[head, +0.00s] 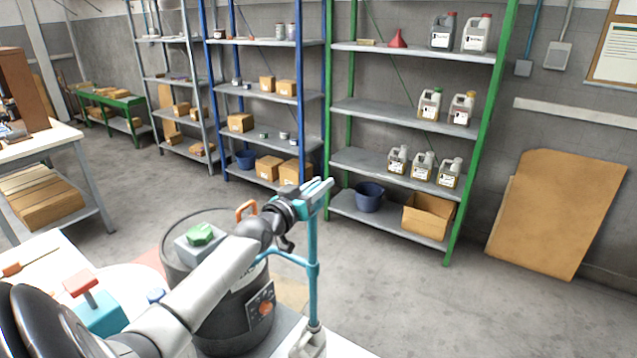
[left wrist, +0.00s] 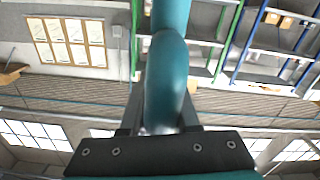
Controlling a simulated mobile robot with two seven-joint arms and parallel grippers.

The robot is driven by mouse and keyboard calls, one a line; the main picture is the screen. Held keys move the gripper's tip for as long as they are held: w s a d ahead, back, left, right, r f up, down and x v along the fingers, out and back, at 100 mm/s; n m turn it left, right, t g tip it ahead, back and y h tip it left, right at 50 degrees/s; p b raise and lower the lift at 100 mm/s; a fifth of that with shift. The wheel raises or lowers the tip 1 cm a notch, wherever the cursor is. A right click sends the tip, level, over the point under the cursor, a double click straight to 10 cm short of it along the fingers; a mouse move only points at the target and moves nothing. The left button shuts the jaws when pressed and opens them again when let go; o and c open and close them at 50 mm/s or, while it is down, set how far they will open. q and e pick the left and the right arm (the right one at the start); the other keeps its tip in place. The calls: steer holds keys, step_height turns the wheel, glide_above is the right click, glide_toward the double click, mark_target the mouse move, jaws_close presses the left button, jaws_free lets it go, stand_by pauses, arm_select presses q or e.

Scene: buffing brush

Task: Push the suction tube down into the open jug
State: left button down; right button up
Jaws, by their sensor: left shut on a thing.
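The teal suction tube (head: 313,290) stands upright at the front middle of the head view. A teal branch runs left from it towards a dark drum. The pale grey open jug (head: 307,345) is directly under the tube, partly cut off by the bottom edge. The tube's lower end meets the jug's top; how deep it sits inside is not clear. My left gripper (head: 312,199) is shut on the upper end of the tube. In the left wrist view, the teal tube (left wrist: 168,75) fills the space between the fingers. My right gripper is not in view.
The dark drum (head: 225,325) with an orange handle stands just left of the tube. A red-handled teal block (head: 98,315) is on the white bench at left. Shelves with jugs, boxes and a blue bucket (head: 369,196) stand behind. The floor at right is clear.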

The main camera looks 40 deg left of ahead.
arm_select(q)
step_height(320, 180, down, 16)
steer(key=b, duration=1.1)
steer(key=shift+d+r, duration=0.15)
steer(key=shift+r, duration=0.1)
steer(key=shift+s+f, duration=0.1)
steer(key=c, duration=0.8)
jaws_free()
steer(key=shift+o, duration=0.6)
steer(key=shift+r, duration=0.2)
steer(key=s+d+p, duration=0.1)
steer(key=s+p, duration=0.2)
steer(key=s, duration=1.2)
steer(key=shift+d, duration=0.3)
